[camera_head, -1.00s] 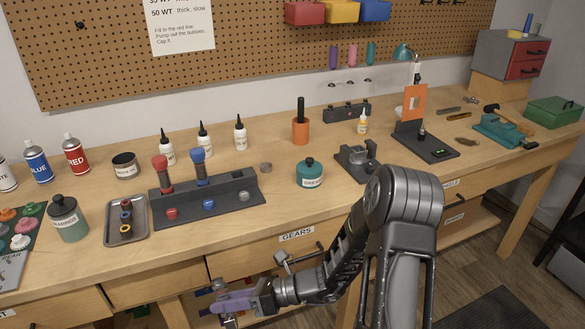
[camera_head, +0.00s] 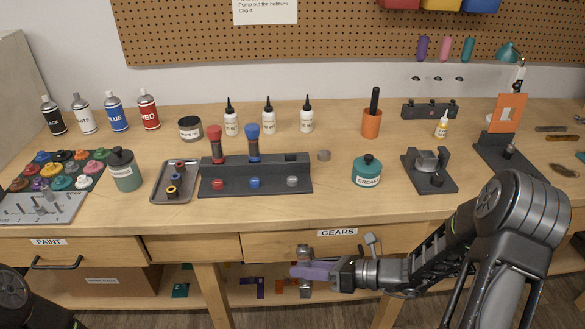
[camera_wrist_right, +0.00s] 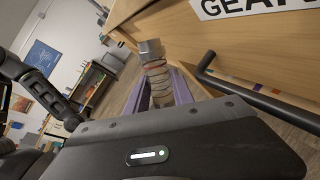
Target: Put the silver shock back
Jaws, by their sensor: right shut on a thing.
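My right gripper (camera_head: 303,271), with purple fingers, is shut on the silver shock (camera_head: 305,288) in front of the bench, below its top and near the GEARS drawer. The right wrist view shows the shock's coil (camera_wrist_right: 157,72) between the fingers. The dark shock rack (camera_head: 225,187) stands on the bench, above and left of the gripper in the head view. A red-capped shock (camera_head: 215,146) and a blue-capped shock (camera_head: 253,144) stand upright in it. Its right position, by a grey button (camera_head: 292,181), is empty. My left gripper is out of view.
A tray with small rings (camera_head: 158,193) lies left of the rack, and a green grease jar (camera_head: 367,171) stands right of it. White bottles (camera_head: 268,117) stand behind. The GEARS drawer handle (camera_wrist_right: 250,92) is close to the right gripper. The bench front strip is clear.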

